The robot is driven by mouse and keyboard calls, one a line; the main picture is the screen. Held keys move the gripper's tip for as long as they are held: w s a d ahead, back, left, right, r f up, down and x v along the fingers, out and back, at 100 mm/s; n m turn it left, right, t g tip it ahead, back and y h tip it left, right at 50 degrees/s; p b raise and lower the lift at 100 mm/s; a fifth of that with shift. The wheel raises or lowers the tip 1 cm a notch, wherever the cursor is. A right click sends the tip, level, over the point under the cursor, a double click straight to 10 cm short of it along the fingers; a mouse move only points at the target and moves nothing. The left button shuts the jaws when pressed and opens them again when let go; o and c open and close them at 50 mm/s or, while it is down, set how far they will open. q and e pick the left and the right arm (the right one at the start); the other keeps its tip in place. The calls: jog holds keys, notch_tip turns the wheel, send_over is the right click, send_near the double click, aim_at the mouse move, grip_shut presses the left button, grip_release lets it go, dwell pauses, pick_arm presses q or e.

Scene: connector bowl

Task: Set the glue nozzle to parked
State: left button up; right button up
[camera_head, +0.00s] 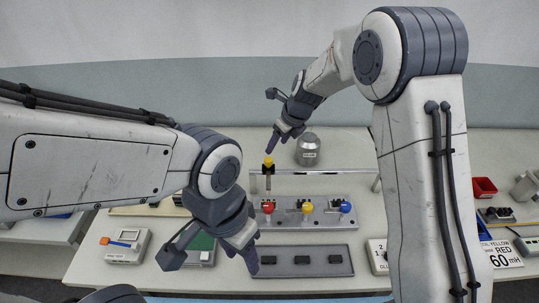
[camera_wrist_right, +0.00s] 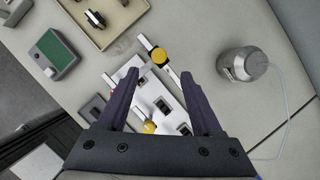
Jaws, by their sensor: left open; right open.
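The slim upright piece with a yellow knob (camera_head: 268,161), which looks like the glue nozzle, stands at the left end of a raised rail (camera_head: 322,172) behind the lever panel. In the right wrist view, its yellow knob (camera_wrist_right: 159,55) lies just beyond the fingertips, between their lines. My right gripper (camera_head: 279,141) is open above and near the knob, and its two fingers show apart in the wrist view (camera_wrist_right: 158,80). I cannot tell whether they touch it. My left gripper (camera_head: 245,257) is open and low, by the left end of the front grey strip. No parked mark is readable.
A grey metal canister (camera_head: 308,152) stands behind the rail. A panel (camera_head: 330,216) carries red, yellow and blue levers. A dark slotted strip (camera_head: 300,262) lies in front. A white switch box (camera_head: 126,246) is at left, and a red bin (camera_head: 484,187) at right.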

aim_at(269, 159)
jog(key=p+x, duration=0.1)
jog(key=x, duration=0.8)
jog(key=shift+f, duration=0.1)
grip_shut()
dwell(1.1)
